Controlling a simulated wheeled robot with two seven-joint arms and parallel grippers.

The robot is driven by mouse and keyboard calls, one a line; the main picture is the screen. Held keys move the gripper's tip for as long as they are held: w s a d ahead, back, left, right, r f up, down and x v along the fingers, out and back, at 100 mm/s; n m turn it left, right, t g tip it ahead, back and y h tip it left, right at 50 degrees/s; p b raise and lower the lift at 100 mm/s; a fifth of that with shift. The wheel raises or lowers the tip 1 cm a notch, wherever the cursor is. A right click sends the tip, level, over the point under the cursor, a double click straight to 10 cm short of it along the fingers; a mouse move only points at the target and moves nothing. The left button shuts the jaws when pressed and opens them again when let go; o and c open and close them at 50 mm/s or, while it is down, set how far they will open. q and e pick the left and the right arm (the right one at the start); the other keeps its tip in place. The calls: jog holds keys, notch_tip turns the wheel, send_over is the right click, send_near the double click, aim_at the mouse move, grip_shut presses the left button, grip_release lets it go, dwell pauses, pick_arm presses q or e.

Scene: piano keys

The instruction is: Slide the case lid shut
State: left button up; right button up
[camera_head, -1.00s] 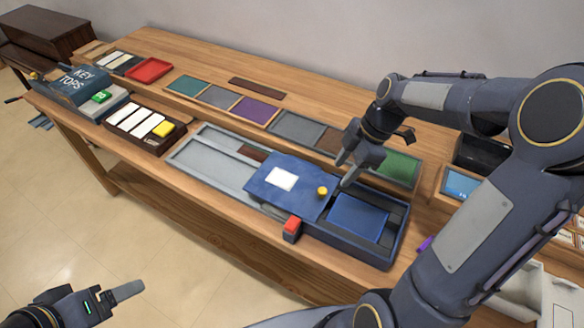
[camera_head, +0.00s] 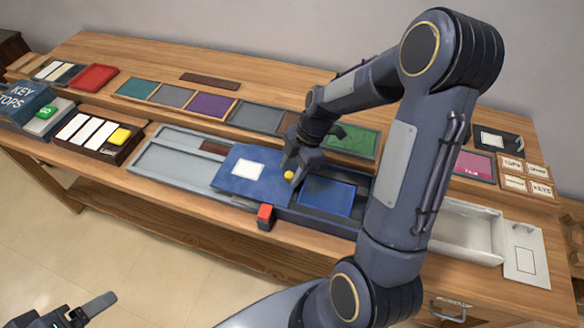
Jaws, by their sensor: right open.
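The case (camera_head: 330,219) is a long dark blue and grey tray on the workbench. Its blue lid (camera_head: 235,184), with a white label and a yellow knob (camera_head: 289,175), covers the middle part. A blue-lined compartment (camera_head: 327,195) shows uncovered to the right of the lid, and a grey section (camera_head: 165,160) lies to its left. My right gripper (camera_head: 291,174) is open at the lid's right side, with its fingers around or just beside the yellow knob; contact is hard to tell. My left gripper (camera_head: 95,308) is low at the bottom left, away from the bench, partly cut off.
A box of white and yellow keys (camera_head: 98,135) and a green button (camera_head: 46,112) are to the left. Coloured trays (camera_head: 211,105) line the back. A white open box (camera_head: 465,232) stands at right.

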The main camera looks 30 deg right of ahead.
grip_shut()
jog(key=shift+s+d+f+b, duration=0.1)
jog(key=shift+s+d+b, duration=0.2)
jog(key=shift+s+d, duration=0.1)
jog(key=s+d+b, duration=0.2)
jog(key=s+d, duration=0.2)
jog(key=s+d+b, duration=0.2)
jog(key=s+d, duration=0.2)
jog(key=s, duration=0.1)
jog(key=s+d+b, duration=0.2)
jog(key=s+d, duration=0.2)
jog(key=s, duration=0.1)
jog(key=shift+c, duration=2.4)
grip_release()
jog(key=o, duration=0.5)
jog(key=shift+s, duration=0.1)
